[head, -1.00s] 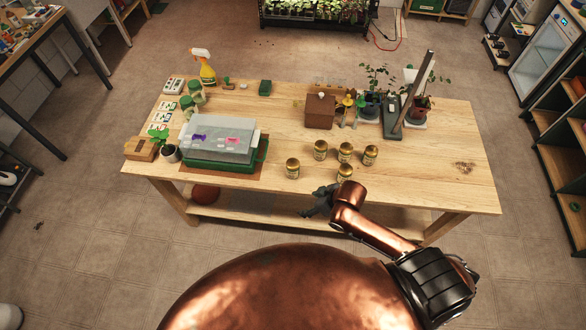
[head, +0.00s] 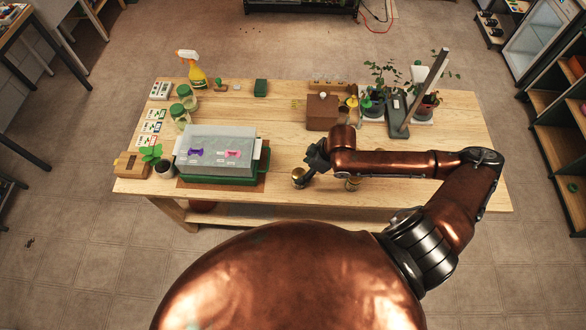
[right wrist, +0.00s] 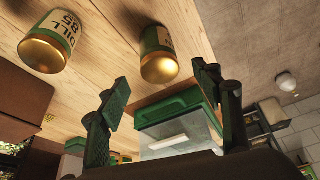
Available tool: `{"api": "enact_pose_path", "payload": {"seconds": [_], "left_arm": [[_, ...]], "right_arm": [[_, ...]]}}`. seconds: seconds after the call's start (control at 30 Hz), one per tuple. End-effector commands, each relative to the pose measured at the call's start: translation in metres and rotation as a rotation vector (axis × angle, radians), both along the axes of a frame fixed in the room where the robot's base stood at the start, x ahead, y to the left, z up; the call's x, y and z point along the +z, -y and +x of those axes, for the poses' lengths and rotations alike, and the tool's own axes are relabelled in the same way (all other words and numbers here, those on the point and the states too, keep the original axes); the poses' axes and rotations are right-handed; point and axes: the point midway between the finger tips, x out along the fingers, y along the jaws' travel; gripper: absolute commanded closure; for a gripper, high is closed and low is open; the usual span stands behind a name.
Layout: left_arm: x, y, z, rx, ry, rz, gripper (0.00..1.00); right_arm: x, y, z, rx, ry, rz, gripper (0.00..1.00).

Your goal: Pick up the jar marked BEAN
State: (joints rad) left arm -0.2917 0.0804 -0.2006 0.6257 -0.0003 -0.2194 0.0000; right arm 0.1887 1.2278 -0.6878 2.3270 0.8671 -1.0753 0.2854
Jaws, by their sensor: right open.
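No label reading BEAN can be made out. In the head view a gold-lidded jar (head: 299,177) stands on the table just below my right gripper (head: 314,160). Another gold-lidded jar (head: 352,184) shows partly under my right forearm, which hides the other jars. In the right wrist view my right gripper (right wrist: 158,102) is open and empty. A second jar (right wrist: 52,40) shows the letters "ILL 85". My left gripper is not in view.
A lidded seedling tray (head: 215,150) stands left of the jars on a brown mat. A brown box (head: 322,112), potted plants and a dark upright post (head: 425,88) stand at the back right. The table's (head: 465,130) right end is mostly clear.

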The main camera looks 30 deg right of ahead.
Motion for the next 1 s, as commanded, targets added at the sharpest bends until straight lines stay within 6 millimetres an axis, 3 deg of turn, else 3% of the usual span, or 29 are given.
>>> {"api": "enact_pose_path", "payload": {"seconds": [0.43,0.7,1.0], "left_arm": [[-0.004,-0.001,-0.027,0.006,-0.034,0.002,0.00],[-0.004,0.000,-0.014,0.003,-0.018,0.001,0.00],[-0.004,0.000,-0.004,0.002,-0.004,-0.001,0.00]], "right_arm": [[-0.040,-0.006,0.006,-0.003,-0.007,-0.001,0.40],[-0.072,-0.012,0.013,-0.002,-0.003,-0.002,0.40],[-0.075,-0.013,0.013,-0.001,-0.004,-0.003,0.42]]}}
